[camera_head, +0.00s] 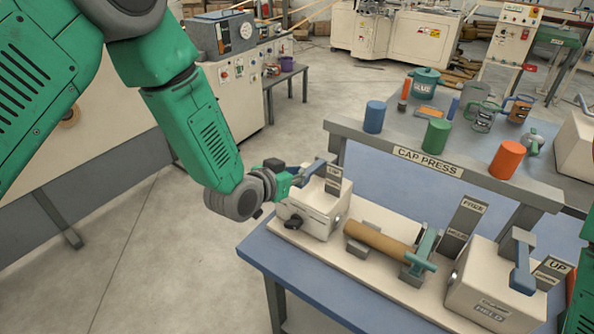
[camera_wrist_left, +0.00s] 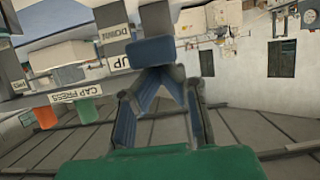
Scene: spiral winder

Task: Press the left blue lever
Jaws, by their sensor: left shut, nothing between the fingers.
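The left blue lever (camera_head: 314,170) is a short grey-blue bar on top of the left cream box (camera_head: 312,216), tilted up beside the "UP" plate (camera_head: 334,175). My left gripper (camera_head: 301,180) is close against the lever's near left side. In the left wrist view the blue end of the lever (camera_wrist_left: 150,51) sits right at the fingertips (camera_wrist_left: 162,72). The fingers are shut with nothing between them; whether they touch the lever I cannot tell. The right blue lever (camera_head: 523,262) stands on the right cream box (camera_head: 490,287). My right gripper is out of view.
A brown roll (camera_head: 377,243) and a teal clamp (camera_head: 421,252) lie between the boxes on the blue table (camera_head: 268,252). The "CAP PRESS" bench (camera_head: 480,185) behind holds blue, green and orange cylinders. Floor left of the table is clear.

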